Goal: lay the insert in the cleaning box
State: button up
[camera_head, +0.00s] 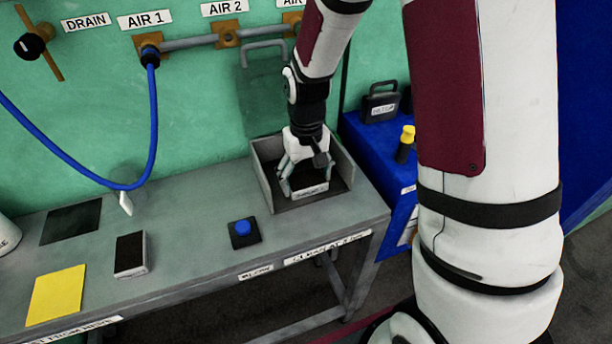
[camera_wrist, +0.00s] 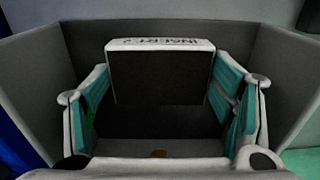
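The insert (camera_head: 310,190) is a dark-topped block with a pale labelled edge, inside the grey open-topped cleaning box (camera_head: 345,163) at the bench's right end. In the wrist view the insert (camera_wrist: 160,78) reads "INSERT 2" and sits between my fingertips. My gripper (camera_head: 303,181) points down into the box, its two teal-padded fingers (camera_wrist: 161,90) against the insert's sides. The box walls (camera_wrist: 270,70) surround it in the wrist view. Whether the insert's underside touches the box floor is hidden.
A second dark-topped block (camera_head: 130,254) lies on the bench, with a blue button (camera_head: 243,229), a yellow pad (camera_head: 57,295) and a dark mat (camera_head: 71,222). A blue cabinet (camera_head: 372,145) stands right of the box. A blue hose (camera_head: 152,115) hangs at left.

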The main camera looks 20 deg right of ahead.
aim_at(306, 180)
jog(key=shift+o, duration=1.3)
notch_tip(306, 180, up, 13)
jog(key=p, duration=0.1)
jog(key=s+r+t, duration=0.1)
jog(key=s+r, duration=0.4)
jog(key=s, duration=0.7)
jog(key=s+r+t, duration=0.1)
jog(key=s+r, duration=0.3)
jog(key=s, duration=0.9)
jog(key=shift+s+d+r+t, duration=0.15)
jog(key=shift+r+t, duration=0.2)
jog(key=shift+t, duration=0.05)
